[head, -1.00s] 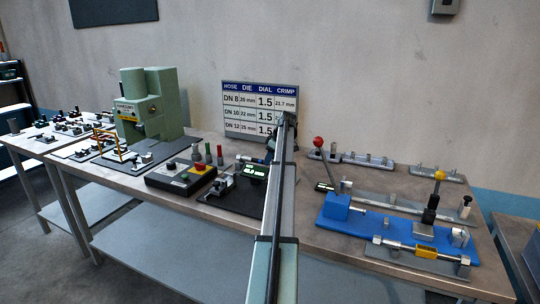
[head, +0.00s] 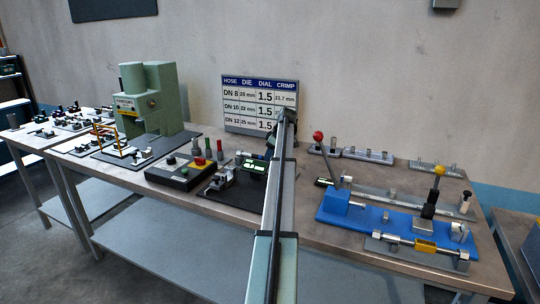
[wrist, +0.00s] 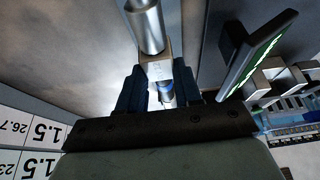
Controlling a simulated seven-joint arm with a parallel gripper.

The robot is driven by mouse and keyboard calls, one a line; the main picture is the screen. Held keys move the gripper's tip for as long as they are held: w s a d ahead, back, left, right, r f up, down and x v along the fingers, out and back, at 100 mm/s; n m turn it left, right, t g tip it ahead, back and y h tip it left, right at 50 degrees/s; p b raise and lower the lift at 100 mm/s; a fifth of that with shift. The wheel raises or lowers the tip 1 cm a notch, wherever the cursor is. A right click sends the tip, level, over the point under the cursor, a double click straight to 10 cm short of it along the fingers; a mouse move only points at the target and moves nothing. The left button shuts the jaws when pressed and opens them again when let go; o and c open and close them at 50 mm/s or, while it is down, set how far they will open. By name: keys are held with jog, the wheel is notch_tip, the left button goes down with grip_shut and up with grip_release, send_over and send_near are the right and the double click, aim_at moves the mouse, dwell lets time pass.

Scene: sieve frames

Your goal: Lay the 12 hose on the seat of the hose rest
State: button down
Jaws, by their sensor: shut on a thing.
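A bright steel cylinder (wrist: 147,27) and a pale square block (wrist: 157,69) line up with this piece. It appears to be the 12 hose, but no number on it can be read. In the head view my arm hides most of the gripper and what it holds. I cannot tell for sure which stand is the hose rest; a grey plate with upright posts (head: 366,157) stands at the back right.
A lit readout (head: 255,167) and a small clamp fixture (head: 222,180) are beside my arm. A blue fixture (head: 400,218) with a red-knobbed lever and a yellow-tagged bar (head: 424,245) lie right. A green press (head: 147,98) stands left, a size chart (head: 245,95) behind.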

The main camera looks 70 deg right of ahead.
jog(key=shift+f, duration=0.5)
dwell(0.3)
jog(key=c, duration=0.7)
grip_release()
jog(key=v, duration=1.4)
jog(key=shift+w, duration=0.1)
jog(key=shift+w+f, duration=0.1)
